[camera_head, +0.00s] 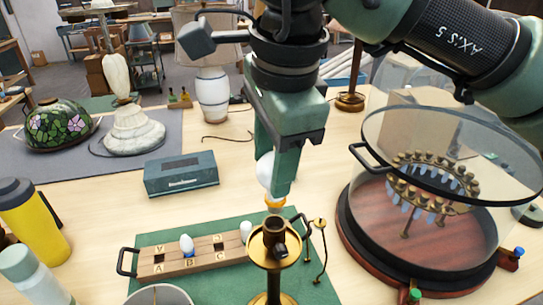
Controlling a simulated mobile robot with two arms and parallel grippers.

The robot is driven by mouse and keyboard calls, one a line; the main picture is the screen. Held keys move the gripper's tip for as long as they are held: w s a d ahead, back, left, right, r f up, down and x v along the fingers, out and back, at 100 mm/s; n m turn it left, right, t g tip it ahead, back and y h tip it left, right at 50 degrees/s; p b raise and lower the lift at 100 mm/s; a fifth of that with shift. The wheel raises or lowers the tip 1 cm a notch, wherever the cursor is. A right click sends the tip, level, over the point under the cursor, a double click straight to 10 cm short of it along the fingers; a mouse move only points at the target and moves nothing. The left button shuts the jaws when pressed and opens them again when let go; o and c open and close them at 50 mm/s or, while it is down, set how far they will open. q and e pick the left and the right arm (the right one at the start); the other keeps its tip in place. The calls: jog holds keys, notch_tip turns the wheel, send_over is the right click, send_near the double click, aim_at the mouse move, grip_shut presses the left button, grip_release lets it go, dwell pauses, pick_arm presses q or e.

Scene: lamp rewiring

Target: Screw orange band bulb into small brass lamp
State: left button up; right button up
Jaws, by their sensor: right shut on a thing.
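My right gripper (275,178) points down at the middle of the picture and is shut on the white bulb with an orange band (265,172). One green finger covers part of the bulb. The bulb's orange band and base point down, right above the dark socket of the small brass lamp (274,252). The bulb's base looks very close to the socket's mouth; I cannot tell whether they touch. The lamp stands upright on the green mat (310,285). My left gripper is not in view.
A wooden bulb rack (190,262) with lettered slots holds two white bulbs left of the lamp. A glass-covered round case (425,235) stands at right. A teal box (181,174), a yellow bottle (38,225) and a stained-glass shade (58,127) stand left.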

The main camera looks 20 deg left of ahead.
aim_at(272, 205)
jog(key=shift+s+f, duration=0.1)
jog(key=shift+b+x, duration=1.1)
jog(key=shift+s+d+f+b, duration=0.1)
jog(key=shift+d+f+b, duration=0.1)
jog(key=shift+f+b, duration=0.5)
jog(key=shift+s+f, duration=0.15)
jog(key=shift+f, duration=0.15)
